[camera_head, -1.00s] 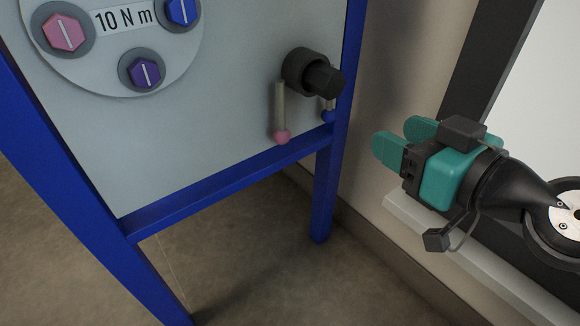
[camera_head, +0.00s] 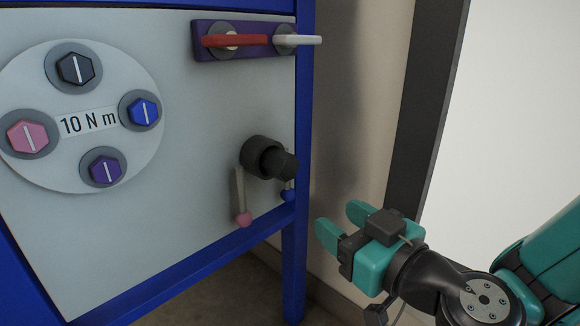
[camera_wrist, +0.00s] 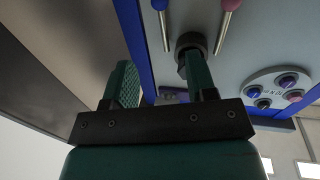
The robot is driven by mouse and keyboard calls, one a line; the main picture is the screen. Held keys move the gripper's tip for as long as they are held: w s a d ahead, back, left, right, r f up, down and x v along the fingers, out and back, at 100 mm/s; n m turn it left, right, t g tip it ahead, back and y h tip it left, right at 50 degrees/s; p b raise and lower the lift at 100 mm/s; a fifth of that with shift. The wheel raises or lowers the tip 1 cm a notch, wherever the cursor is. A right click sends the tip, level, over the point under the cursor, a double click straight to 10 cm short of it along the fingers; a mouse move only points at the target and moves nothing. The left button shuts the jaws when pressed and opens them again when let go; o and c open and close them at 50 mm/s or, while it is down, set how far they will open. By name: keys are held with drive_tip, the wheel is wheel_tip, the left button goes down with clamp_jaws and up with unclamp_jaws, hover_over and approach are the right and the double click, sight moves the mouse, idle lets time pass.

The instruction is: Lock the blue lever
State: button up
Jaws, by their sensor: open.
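The blue lever, a short rod with a blue ball end (camera_head: 288,195), hangs low at the right edge of the grey panel, mostly hidden behind the black cylinder in the head view. In the wrist view its blue ball (camera_wrist: 160,5) and metal rod show at the top. The pink-ended lever (camera_head: 243,217) hangs to its left, and shows in the wrist view (camera_wrist: 229,20) too. My teal gripper (camera_head: 341,224) is open and empty, to the right of the panel frame and clear of the levers. Its two fingers also show in the wrist view (camera_wrist: 162,82).
A black cylindrical knob (camera_head: 264,158) sticks out beside the levers. The blue frame post (camera_head: 296,255) stands between panel and gripper. Above is a purple plate with red and white handles (camera_head: 262,40). A round dial plate (camera_head: 88,165) holds several coloured hex bolts. A wall is behind.

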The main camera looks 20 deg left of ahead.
drive_tip(key=shift+p+x, duration=4.2)
drive_tip(key=shift+x, duration=1.65)
clamp_jaws()
